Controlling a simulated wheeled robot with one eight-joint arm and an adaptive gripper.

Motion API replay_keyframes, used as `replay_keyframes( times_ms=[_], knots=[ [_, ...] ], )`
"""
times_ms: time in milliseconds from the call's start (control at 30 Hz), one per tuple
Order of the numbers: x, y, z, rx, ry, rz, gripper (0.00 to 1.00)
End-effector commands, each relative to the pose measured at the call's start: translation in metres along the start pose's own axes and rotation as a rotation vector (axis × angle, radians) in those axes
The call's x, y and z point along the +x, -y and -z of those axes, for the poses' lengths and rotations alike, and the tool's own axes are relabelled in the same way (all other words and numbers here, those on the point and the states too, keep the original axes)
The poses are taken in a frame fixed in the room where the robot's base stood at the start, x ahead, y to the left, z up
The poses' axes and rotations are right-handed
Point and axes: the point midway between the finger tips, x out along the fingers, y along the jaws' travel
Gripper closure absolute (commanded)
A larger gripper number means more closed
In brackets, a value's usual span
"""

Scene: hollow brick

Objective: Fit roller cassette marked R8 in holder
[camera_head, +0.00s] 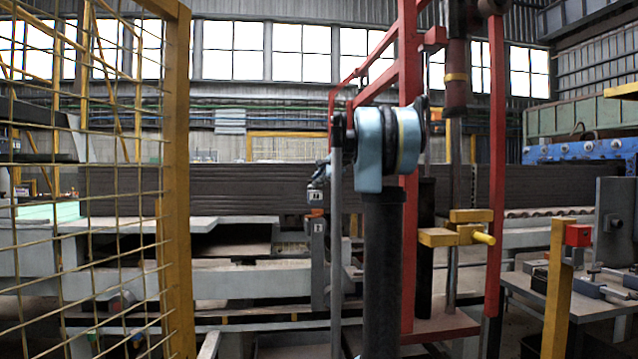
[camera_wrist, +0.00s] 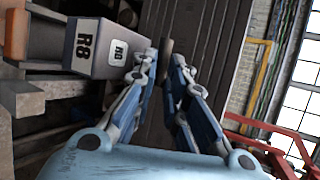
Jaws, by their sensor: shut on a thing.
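The roller cassette is a grey box marked R8 (camera_wrist: 96,52) at the upper left of the wrist view, with a dark R8 marking and a second R8 on a white plate. In the head view the small grey box with a white label (camera_head: 315,196) sits just below my gripper (camera_head: 322,172). In the wrist view my gripper (camera_wrist: 166,58) is shut around a short brownish cylinder (camera_wrist: 167,47) beside the box, seemingly its grip. A grey upright with a label (camera_head: 318,240) stands below. The seating contact cannot be made out.
A long dark ribbed stack (camera_head: 240,190) runs behind. A yellow mesh fence (camera_head: 175,200) stands at left, and a red frame (camera_head: 410,200) with yellow blocks (camera_head: 455,235) at right. A bench (camera_head: 600,300) stands at far right.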

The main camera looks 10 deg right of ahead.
Motion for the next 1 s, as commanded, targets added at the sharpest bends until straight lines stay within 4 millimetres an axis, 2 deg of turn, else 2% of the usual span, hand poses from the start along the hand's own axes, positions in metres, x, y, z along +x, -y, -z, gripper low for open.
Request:
replay_keyframes(
  times_ms=[667,1000],
  knots=[
    [0.023,-0.043,0.011,0.001,-0.001,0.001,1.0],
    [0.022,-0.043,0.011,0.001,-0.001,0.001,1.0]
  ],
)
